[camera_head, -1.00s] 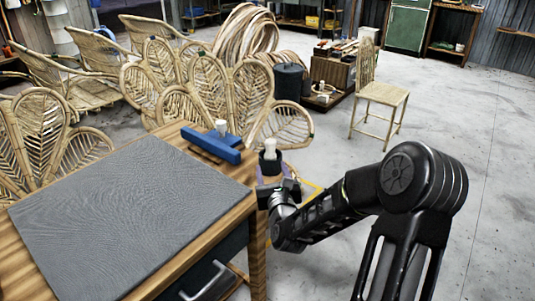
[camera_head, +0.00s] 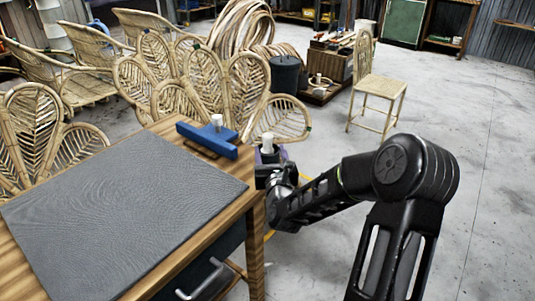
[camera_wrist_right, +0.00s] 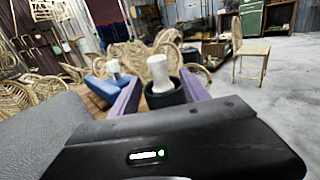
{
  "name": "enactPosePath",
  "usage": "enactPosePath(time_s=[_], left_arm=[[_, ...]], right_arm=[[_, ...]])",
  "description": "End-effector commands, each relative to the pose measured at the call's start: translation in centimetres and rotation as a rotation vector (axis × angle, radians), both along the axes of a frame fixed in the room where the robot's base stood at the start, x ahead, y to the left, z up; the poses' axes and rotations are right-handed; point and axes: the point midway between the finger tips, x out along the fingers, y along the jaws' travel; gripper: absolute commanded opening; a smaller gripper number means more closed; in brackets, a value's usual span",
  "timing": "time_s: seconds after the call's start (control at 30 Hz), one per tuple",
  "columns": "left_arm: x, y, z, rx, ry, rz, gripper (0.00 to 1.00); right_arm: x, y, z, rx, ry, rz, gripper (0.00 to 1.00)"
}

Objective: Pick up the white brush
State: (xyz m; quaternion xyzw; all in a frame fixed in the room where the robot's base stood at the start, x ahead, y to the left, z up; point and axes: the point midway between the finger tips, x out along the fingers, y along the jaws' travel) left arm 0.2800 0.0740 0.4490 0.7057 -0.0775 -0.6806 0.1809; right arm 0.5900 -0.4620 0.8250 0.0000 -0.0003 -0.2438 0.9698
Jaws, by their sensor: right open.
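A white, rounded piece that looks like the brush (camera_head: 268,139) stands upright in a dark round cup (camera_wrist_right: 164,97) near the table's far right corner. It also shows in the right wrist view (camera_wrist_right: 158,72). My right gripper (camera_head: 271,160) is open at the cup. In the wrist view its two purple fingers lie left and right of the cup and white piece. I cannot tell whether they touch the cup. A second white piece (camera_head: 216,120) stands on a blue block-like tool (camera_head: 208,139) to the left. My left gripper is not in view.
The wooden table (camera_head: 160,286) carries a grey textured mat (camera_head: 120,210). Rattan chairs (camera_head: 190,80) crowd close behind the table. A small rattan chair (camera_head: 378,86) stands farther back. The concrete floor on the right is open.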

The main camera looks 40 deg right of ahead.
Motion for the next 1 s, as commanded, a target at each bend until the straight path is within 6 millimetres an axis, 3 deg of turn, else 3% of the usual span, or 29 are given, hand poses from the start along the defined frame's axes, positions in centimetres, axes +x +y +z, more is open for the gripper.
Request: enactPosePath(time_s=[0.17, 0.5, 1.0], left_arm=[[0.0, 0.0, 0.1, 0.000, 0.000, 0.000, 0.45], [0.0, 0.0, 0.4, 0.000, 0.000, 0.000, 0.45], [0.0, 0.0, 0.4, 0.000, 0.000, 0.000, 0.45]], right_arm=[[0.8, -0.4, 0.1, 0.001, 0.000, 0.000, 0.54], [4.5, -2.4, 0.3, 0.001, 0.000, -0.001, 0.54], [4.6, -2.4, 0.3, 0.001, 0.000, -0.001, 0.54]])
